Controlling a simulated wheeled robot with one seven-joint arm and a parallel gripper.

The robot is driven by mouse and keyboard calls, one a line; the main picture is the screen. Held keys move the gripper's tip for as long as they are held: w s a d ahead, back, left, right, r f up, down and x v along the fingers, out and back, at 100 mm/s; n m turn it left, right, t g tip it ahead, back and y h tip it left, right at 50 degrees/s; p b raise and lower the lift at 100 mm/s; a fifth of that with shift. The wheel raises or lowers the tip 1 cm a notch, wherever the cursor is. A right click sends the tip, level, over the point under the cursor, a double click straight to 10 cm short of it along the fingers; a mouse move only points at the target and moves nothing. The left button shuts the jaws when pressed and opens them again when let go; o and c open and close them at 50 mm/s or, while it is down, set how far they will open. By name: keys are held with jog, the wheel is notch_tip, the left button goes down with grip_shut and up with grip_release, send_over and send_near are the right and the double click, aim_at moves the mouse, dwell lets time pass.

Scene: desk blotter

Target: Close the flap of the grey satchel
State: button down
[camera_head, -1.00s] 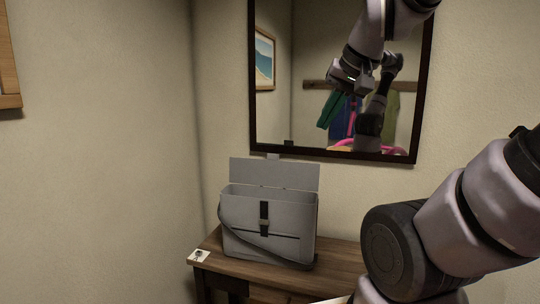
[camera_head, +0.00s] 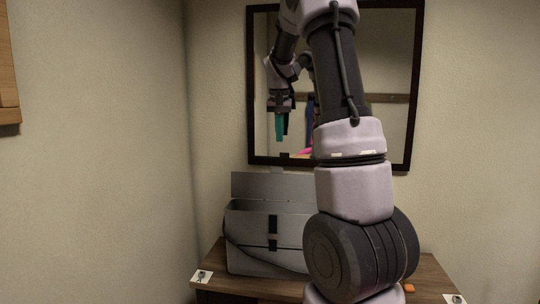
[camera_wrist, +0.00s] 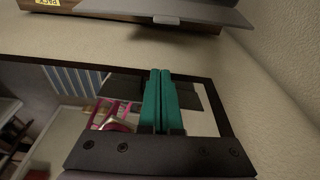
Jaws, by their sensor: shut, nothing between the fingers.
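The grey satchel (camera_head: 255,226) stands upright on the wooden desk, with a dark buckle strap down its front. Its flap (camera_head: 250,186) is open and stands up behind the body, with a small tab (camera_head: 276,170) on its top edge. My gripper (camera_head: 279,138) points down above the flap, its teal fingers shut and empty. In the wrist view, the fingers (camera_wrist: 161,72) are together, apart from the flap (camera_wrist: 190,10) and roughly in line with its tab (camera_wrist: 167,20). My arm hides the satchel's right side.
A dark-framed mirror (camera_head: 400,110) hangs on the wall close behind my gripper. Picture cards lie at the desk's front left (camera_head: 202,276) and front right (camera_head: 455,299). A small orange thing (camera_head: 409,288) lies right of my arm. The left wall (camera_head: 100,150) stands beside the desk.

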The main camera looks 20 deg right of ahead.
notch_tip(320, 180, down, 9)
jog(key=s+a, duration=0.1)
jog(key=shift+s, duration=0.4)
jog(key=shift+s+a, duration=0.1)
dwell(0.4)
